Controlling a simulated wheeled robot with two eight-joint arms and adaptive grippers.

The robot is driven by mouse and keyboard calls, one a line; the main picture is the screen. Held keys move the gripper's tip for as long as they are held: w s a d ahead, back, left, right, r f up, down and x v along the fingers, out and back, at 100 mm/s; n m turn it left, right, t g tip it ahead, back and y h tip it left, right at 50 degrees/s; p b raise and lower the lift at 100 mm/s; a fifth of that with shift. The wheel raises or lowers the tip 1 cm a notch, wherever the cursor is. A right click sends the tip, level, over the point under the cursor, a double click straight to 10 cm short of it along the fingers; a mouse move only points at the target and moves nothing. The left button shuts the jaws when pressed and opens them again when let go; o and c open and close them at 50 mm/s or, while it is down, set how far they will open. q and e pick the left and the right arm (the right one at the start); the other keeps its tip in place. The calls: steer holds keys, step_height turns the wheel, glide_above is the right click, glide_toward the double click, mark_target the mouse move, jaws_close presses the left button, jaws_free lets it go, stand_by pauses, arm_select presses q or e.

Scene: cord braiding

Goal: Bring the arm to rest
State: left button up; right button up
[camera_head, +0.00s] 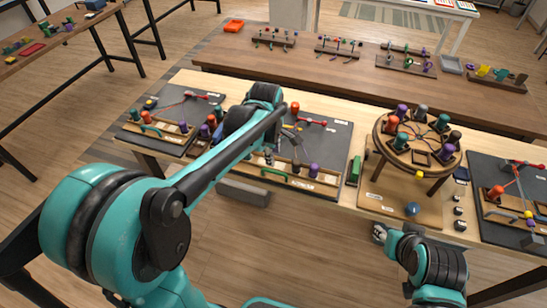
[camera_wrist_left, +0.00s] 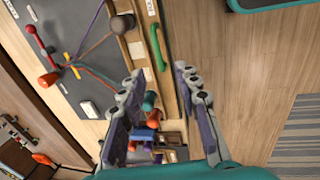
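My left arm reaches from the lower left over the workbench in the head view, and its links hide most of its gripper there. In the left wrist view my left gripper (camera_wrist_left: 159,72) is open, its two fingers apart with nothing held between them. Beyond the fingers lie a wooden rail with a green handle (camera_wrist_left: 157,47) and several coloured bobbins (camera_wrist_left: 149,103). The board (camera_wrist_left: 85,95) with coloured cords is at the left of that view. My right arm is folded at the lower right of the head view; the grey end (camera_head: 379,232) shows too little to tell its finger state.
A round wooden stand (camera_head: 380,148) with several bobbins is right of centre. Dark cord boards lie at left (camera_head: 205,104), in the middle (camera_head: 335,143) and at far right (camera_head: 485,170). A blue ball (camera_head: 412,208) lies near the bench's front edge.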

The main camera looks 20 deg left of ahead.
stand_by(0.4)
arm_select(q)
steer(key=s+r+m+t, duration=0.2)
steer(key=s+m+t, duration=0.3)
steer(key=s+m, duration=1.2)
steer(key=shift+s+a+m, duration=0.3)
steer(key=shift+s+a, duration=0.05)
steer(key=shift+s, duration=0.1)
